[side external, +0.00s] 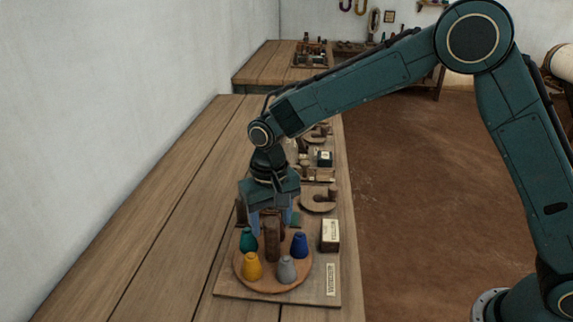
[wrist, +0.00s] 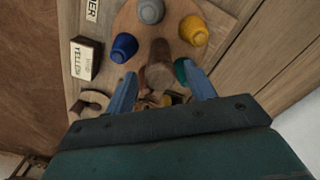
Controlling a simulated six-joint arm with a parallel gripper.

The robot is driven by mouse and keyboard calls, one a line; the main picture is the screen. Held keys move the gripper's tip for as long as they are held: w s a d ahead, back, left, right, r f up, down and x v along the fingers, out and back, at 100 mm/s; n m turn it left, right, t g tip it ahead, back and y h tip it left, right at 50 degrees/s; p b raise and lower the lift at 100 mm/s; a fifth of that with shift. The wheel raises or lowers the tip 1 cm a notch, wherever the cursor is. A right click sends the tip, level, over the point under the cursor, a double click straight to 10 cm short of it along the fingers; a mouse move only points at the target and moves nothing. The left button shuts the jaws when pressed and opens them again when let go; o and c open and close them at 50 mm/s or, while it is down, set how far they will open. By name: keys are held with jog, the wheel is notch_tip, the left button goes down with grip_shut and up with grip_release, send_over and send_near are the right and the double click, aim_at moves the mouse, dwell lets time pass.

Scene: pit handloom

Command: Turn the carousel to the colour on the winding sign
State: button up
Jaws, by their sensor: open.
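The carousel, a round wooden disc (side external: 262,284), carries a teal cone (side external: 248,240), a yellow cone (side external: 252,266), a grey cone (side external: 286,269) and a blue cone (side external: 300,245). A brown upright post (side external: 272,240) rises from it. The winding sign (side external: 330,236) is a small block beside the disc; in the wrist view (wrist: 86,60) it reads YELLOW. My gripper (side external: 271,222) is open and points down over the carousel. In the wrist view its blue fingers (wrist: 160,70) are on either side of the post (wrist: 160,66); I cannot tell whether they touch it.
The carousel stands on a wooden board (side external: 232,290) with a label plate (side external: 331,280) at its front right.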

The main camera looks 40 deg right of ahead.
jog(key=shift+f, duration=0.1)
grip_shut()
jog(key=shift+m, duration=0.4)
jog(key=m, duration=0.9)
jog(key=shift+m, duration=2.2)
